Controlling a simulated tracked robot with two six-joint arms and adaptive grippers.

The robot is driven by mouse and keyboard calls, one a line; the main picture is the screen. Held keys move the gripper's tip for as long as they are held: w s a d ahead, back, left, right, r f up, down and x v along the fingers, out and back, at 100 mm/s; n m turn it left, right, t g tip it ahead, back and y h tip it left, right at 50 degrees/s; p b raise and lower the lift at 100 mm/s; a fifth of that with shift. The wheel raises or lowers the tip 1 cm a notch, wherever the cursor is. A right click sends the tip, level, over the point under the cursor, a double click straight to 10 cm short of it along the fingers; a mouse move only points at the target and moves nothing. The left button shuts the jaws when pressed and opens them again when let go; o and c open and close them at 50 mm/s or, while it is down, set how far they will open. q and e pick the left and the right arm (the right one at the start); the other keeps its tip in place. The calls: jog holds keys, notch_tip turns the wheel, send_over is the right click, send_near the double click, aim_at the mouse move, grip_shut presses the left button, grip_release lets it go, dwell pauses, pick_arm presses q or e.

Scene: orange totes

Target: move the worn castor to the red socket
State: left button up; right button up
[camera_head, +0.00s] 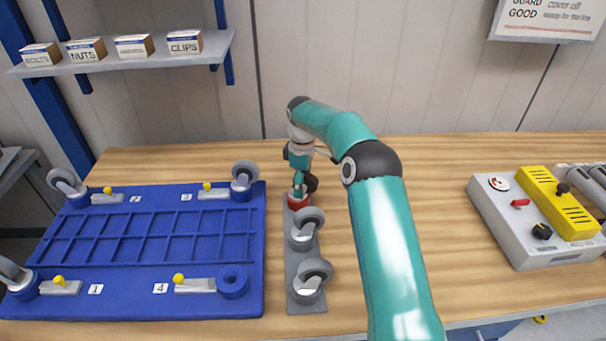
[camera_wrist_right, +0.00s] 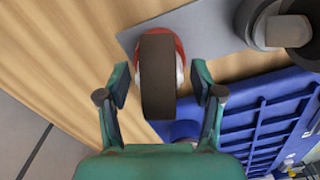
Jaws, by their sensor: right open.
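The worn castor, with a dark brown wheel (camera_wrist_right: 157,75), stands at the red socket (camera_head: 297,202) at the far end of the grey strip (camera_head: 306,266). The red socket shows around a pale castor base in the right wrist view (camera_wrist_right: 180,52), and the castor appears seated in it. The dark wheel also shows in the head view (camera_head: 311,183), partly behind my arm. My right gripper (camera_wrist_right: 160,82) is open, one finger on each side of the wheel, with visible gaps. In the head view my right gripper (camera_head: 299,180) is directly above the socket. My left gripper is out of view.
Two grey castors (camera_head: 308,226) (camera_head: 311,277) stand on the same strip. The blue plate (camera_head: 150,296) at left has castors at three corners and an empty round holder (camera_head: 233,281) at corner 4. A control box (camera_head: 520,222) stands at right. Bare table lies between.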

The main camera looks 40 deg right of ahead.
notch_tip(320, 180, up, 11)
jog(key=shift+w+r, duration=0.1)
jog(key=shift+r, duration=0.35)
dwell(0.6)
